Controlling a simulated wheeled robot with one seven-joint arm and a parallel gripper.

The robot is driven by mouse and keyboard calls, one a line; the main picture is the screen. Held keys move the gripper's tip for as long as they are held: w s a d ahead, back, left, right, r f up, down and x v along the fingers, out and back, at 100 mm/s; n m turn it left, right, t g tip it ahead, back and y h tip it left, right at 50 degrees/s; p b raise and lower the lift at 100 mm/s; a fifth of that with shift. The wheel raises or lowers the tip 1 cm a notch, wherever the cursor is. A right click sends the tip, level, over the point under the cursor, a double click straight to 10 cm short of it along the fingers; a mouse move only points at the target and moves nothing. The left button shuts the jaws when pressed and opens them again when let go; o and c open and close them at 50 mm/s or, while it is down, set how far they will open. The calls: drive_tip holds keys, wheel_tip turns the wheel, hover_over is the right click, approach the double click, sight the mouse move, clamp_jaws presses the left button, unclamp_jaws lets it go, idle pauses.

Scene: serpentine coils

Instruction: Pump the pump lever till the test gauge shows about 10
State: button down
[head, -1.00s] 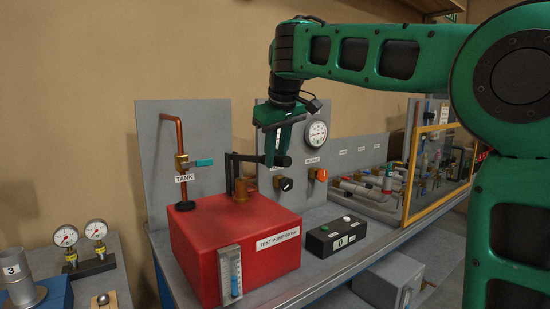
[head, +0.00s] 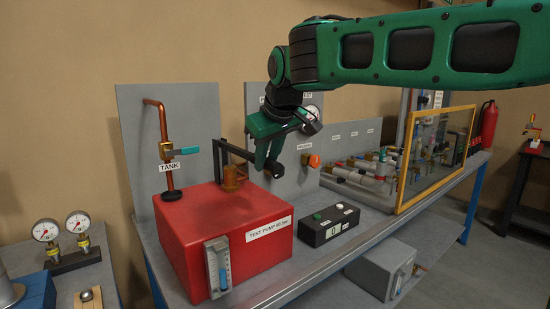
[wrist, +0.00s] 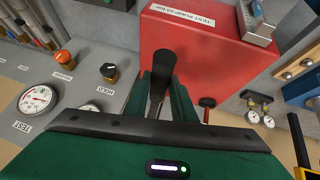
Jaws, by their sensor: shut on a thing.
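The pump lever (head: 236,151) is a black bar on top of the red test pump (head: 262,212). In the head view it slopes down to the right into my gripper (head: 268,164). My gripper is shut on the lever's black handle (wrist: 161,82), which shows between the green fingers in the wrist view. The test gauge (wrist: 37,100), a white dial labelled TEST, is at the left of the wrist view; its reading is too small to tell. In the head view my arm mostly hides the panel's gauge.
An orange knob (head: 312,161) sits on the grey panel; a black HOLD knob (wrist: 110,73) shows in the wrist view. A black box (head: 329,224) reads 0. A copper tank pipe (head: 165,150) stands behind the pump. A yellow-framed screen (head: 403,158) stands to the right.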

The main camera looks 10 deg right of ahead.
drive_tip(key=shift+d+f, duration=0.2)
drive_tip(key=shift+f, duration=0.15)
drive_tip(key=c, duration=1.5)
unclamp_jaws()
drive_tip(key=shift+a+r, duration=0.1)
drive_tip(key=shift+s+r, duration=0.1)
drive_tip(key=shift+r, duration=0.1)
drive_tip(key=v, duration=1)
drive_tip(key=shift+r, duration=0.15)
